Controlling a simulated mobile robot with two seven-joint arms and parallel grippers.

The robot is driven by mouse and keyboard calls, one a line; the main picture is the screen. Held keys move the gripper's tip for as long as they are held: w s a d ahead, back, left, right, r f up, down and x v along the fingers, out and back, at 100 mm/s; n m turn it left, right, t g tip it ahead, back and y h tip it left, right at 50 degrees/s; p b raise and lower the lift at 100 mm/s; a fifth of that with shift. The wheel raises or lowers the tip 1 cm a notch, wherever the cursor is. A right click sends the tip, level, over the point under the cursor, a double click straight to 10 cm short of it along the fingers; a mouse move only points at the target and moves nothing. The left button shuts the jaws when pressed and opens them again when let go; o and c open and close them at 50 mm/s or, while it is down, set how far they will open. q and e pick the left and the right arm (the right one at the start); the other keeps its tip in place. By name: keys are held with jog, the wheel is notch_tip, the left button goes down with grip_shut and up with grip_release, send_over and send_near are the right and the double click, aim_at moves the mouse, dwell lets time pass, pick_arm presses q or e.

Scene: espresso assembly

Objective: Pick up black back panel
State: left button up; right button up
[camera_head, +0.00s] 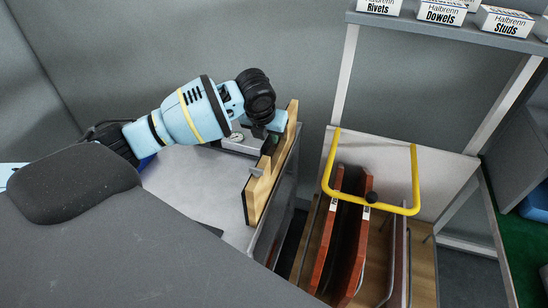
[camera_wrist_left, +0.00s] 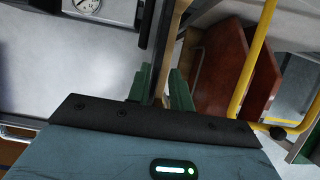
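An upright panel with pale wood edging (camera_head: 265,185) and a thin dark face stands on edge along the right side of the grey table. It looks like the black back panel, though most of its face is hidden. My left gripper (camera_head: 268,145) is at its upper far part. In the left wrist view the green fingers of my left gripper (camera_wrist_left: 161,88) stand on either side of the dark, wood-edged panel (camera_wrist_left: 162,45). I cannot tell whether both fingers press on it. My right gripper is not in view.
Right of the table (camera_head: 190,185) stands a cart with a yellow handle (camera_head: 412,170), holding red-brown panels (camera_head: 328,235). A shelf (camera_head: 450,28) with labelled boxes is at the upper right.

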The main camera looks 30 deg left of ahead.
aim_at(270, 141)
pick_arm(q)
jog(key=shift+x, duration=0.9)
jog(key=shift+b+x, duration=0.3)
jog(key=shift+x, duration=2.7)
jog(key=shift+w+a+r, duration=0.1)
jog(key=shift+w+a, duration=0.05)
grip_shut()
jog(key=shift+r, duration=0.1)
